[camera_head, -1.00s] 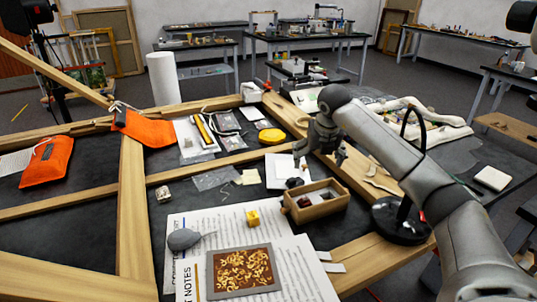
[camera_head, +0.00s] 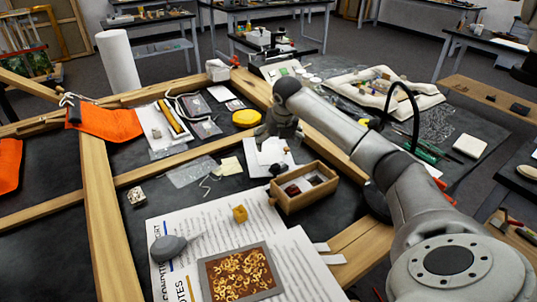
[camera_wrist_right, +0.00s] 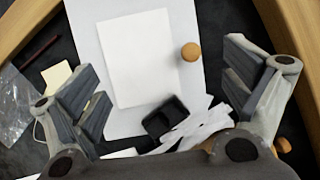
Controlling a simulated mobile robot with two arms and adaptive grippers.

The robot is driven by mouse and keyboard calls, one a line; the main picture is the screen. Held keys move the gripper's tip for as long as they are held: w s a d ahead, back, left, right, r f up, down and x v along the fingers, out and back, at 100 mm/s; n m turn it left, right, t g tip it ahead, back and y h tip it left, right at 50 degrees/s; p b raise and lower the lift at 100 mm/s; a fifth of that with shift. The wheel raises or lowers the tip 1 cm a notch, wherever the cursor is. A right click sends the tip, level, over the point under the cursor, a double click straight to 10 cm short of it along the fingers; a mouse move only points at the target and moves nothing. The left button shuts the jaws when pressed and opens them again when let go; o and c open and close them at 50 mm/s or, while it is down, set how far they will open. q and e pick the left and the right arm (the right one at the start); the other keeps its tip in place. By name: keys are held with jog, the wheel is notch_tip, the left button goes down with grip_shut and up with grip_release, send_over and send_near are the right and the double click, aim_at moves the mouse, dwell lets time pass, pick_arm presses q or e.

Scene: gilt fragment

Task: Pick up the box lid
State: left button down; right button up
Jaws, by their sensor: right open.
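A flat white rectangle (camera_wrist_right: 135,58) lies on a larger white sheet (camera_wrist_right: 95,45); it may be the box lid, but I cannot tell for sure. In the head view it shows as a white piece (camera_head: 270,156) behind the open wooden box (camera_head: 305,190). My right gripper (camera_head: 279,133) hangs above the far edge of the white sheet, beyond the box. In the wrist view its fingers (camera_wrist_right: 166,85) are spread wide with nothing between them, over the sheet. My left gripper is not in view.
A round wooden knob-like piece (camera_wrist_right: 191,52) and a small black tray (camera_wrist_right: 165,118) lie by the white rectangle. Wooden beams (camera_head: 105,220) cross the table.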

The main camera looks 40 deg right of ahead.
aim_at(277, 153)
jog(key=shift+x, duration=1.9)
jog(key=shift+s+d, duration=0.15)
jog(key=shift+s, duration=0.05)
jog(key=c, duration=1.4)
jog(key=shift+f, duration=0.15)
grip_shut()
